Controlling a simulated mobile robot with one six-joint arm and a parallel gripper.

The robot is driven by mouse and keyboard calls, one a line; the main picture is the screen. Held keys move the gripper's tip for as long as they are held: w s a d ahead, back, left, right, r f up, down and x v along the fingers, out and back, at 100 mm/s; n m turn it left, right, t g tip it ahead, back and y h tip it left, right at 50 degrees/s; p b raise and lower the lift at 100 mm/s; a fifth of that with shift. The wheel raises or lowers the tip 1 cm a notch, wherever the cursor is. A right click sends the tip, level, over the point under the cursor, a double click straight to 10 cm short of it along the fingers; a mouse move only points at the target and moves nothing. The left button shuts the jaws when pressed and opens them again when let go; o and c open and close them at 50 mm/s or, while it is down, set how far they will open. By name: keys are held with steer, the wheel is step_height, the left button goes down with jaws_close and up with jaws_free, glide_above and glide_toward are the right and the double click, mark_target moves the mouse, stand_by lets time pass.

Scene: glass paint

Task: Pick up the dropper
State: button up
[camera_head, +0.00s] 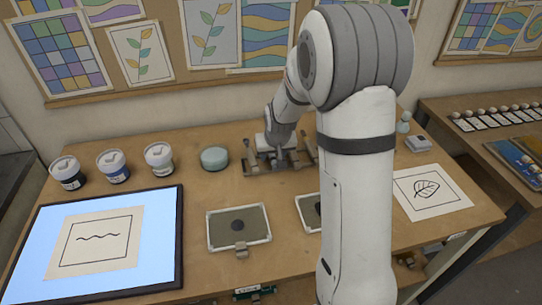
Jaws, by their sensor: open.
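My gripper (279,160) is at the back middle of the table, low over a grey tool rack (252,168). Its fingers are small and dark in this view and blend with the rack and the tools on it. It is open, and no object can be seen held in it. I cannot pick out the dropper for certain; the slim tools at the rack are too small to tell apart and partly hidden by my gripper and arm. A small pale teal bulb-shaped item (403,122) stands at the back right, beyond my arm.
Several lidded jars (113,166) and a round teal pot (214,158) stand left of the rack. In front are a framed tray (220,240) and a lit panel (167,240). My arm hides part of a second tray (304,204). A leaf drawing (452,198) lies right.

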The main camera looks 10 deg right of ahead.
steer(key=shift+f+b, duration=0.25)
steer(key=shift+b, duration=0.15)
steer(key=shift+c, duration=0.2)
stand_by(0.3)
jaws_close()
